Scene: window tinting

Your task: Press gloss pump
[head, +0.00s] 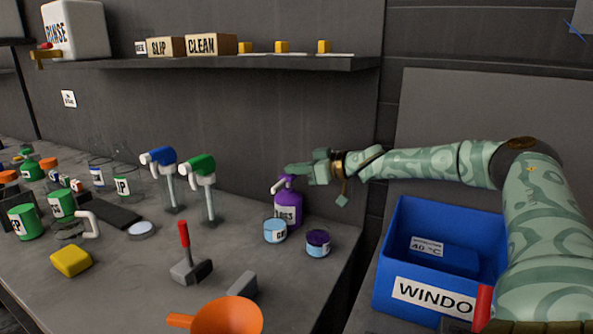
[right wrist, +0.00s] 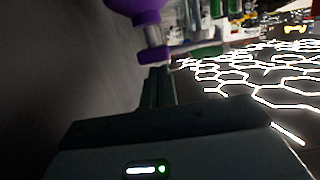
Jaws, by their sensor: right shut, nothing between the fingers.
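The gloss pump is a purple bottle (head: 288,207) with a white label, partly readable, and a pale spout at its top. It stands upright near the back right of the grey counter. In the right wrist view its purple body (right wrist: 139,8) and pump neck (right wrist: 152,36) show at the top. My right gripper (head: 291,170) is shut and empty, with its fingertips at the top of the pump head. In the right wrist view the fingers (right wrist: 158,82) end right at the pump head; I cannot tell whether they press on it. My left gripper is not in view.
Two small labelled jars (head: 275,231) (head: 318,243) stand in front of the bottle. Green and blue spray heads (head: 197,166) (head: 163,157) stand to its left. An orange funnel (head: 230,315) lies in front. A blue bin (head: 397,250) is at the right, and a shelf (head: 220,63) runs above.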

